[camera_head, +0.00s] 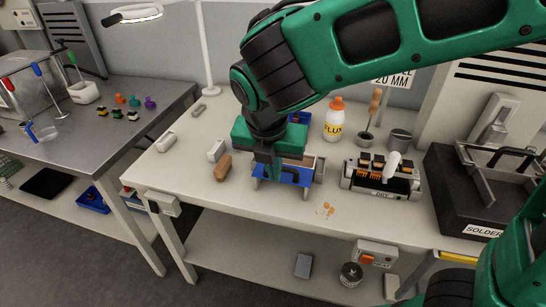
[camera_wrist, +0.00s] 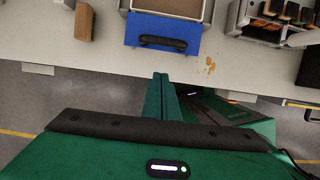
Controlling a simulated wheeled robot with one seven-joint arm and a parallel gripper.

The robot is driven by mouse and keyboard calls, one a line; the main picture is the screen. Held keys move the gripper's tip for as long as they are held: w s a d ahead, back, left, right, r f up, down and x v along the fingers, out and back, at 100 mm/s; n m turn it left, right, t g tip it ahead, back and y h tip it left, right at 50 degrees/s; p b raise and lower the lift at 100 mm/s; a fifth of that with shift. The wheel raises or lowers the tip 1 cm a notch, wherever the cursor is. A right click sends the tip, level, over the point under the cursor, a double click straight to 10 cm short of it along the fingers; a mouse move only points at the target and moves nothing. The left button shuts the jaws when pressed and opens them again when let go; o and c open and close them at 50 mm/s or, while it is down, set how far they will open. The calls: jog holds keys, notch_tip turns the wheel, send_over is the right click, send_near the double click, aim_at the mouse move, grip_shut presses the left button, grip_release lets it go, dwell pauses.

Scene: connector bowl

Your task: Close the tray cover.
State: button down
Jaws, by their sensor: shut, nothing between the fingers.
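A blue panel with a dark handle (camera_wrist: 163,42) lies at the front of a tray (camera_wrist: 190,7) in the wrist view. The tray shows a grey frame and a brown surface. I cannot tell whether the blue panel is the cover. In the head view the blue panel (camera_head: 289,178) is partly behind my gripper. My gripper (camera_wrist: 161,78) is shut and empty. In the wrist view its fingertips show just below the blue panel and the table edge. I cannot tell whether they touch anything. My wrist hides part of the tray in the head view (camera_head: 268,172).
A tan block (camera_head: 223,167) stands left of the tray. A device with orange-and-black parts (camera_head: 381,178) stands to the right. Small orange bits (camera_head: 326,209) lie near the table's front edge. A flux bottle (camera_head: 334,121) stands behind.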

jog(key=w+f, duration=0.1)
jog(key=w+d+f, duration=0.1)
jog(key=w, duration=0.1)
jog(key=w+f, duration=0.1)
jog(key=shift+w+d, duration=0.2)
jog(key=shift+d, duration=0.1)
